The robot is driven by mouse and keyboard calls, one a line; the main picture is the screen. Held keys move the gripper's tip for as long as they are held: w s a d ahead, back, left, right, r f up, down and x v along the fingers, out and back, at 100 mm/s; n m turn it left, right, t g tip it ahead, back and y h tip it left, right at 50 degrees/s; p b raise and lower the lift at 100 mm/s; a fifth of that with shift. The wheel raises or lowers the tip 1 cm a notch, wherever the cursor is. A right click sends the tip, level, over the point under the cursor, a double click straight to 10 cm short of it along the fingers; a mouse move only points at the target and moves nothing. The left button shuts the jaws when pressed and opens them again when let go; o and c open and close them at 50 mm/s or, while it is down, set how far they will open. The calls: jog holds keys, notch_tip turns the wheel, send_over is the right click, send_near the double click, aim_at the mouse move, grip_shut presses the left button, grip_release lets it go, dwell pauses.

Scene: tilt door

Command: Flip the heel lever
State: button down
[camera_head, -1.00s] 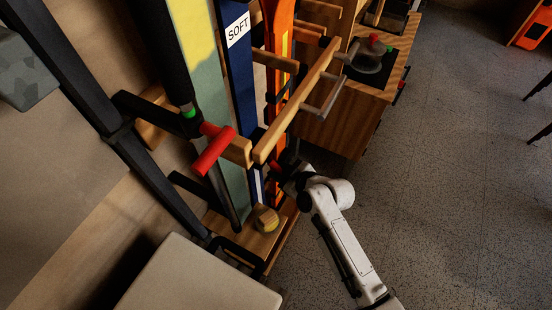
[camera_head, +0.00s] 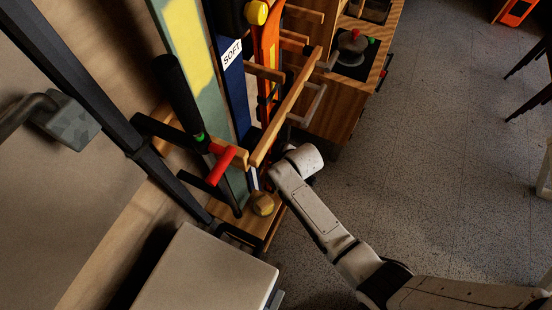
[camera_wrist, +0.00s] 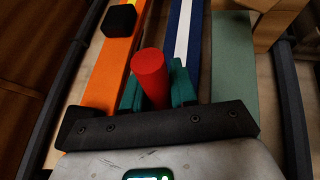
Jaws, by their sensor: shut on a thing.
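A red rounded lever (camera_wrist: 150,76) stands between the teal fingers of my gripper (camera_wrist: 156,84) in the wrist view. The fingers are shut on it, close to an orange board (camera_wrist: 112,75) and a blue board with a white stripe (camera_wrist: 184,35). The lever's lower end is hidden by the gripper body. In the head view my wrist covers the gripper and this lever, beside the blue board marked SOFT (camera_head: 230,85) and the orange board (camera_head: 267,48).
A wooden rail (camera_head: 288,105) runs close to my wrist. A separate red handle (camera_head: 220,168) with a black pole stands left of the boards. A pale box top (camera_head: 205,275) lies in front. The floor (camera_head: 420,170) at right is open.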

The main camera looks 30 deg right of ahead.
dwell(0.3)
jog(key=c, duration=1)
grip_release()
jog(key=p+v, duration=0.2)
jog(key=v, duration=0.8)
jog(key=shift+s+r, duration=0.15)
jog(key=shift+r, duration=0.2)
jog(key=s+d+r+m+g, duration=0.1)
jog(key=s+r+m, duration=0.1)
jog(key=s, duration=0.5)
jog(key=s+d+r+m+g, duration=0.2)
jog(key=s+m, duration=0.1)
jog(key=s, duration=0.5)
jog(key=s+d+r+m+g+h, duration=0.1)
jog(key=s+d+r+m+g, duration=0.1)
jog(key=s, duration=0.6)
jog(key=shift+s+d+r+m, duration=0.15)
jog(key=shift+d+r+m, duration=0.1)
jog(key=shift+m, duration=0.15)
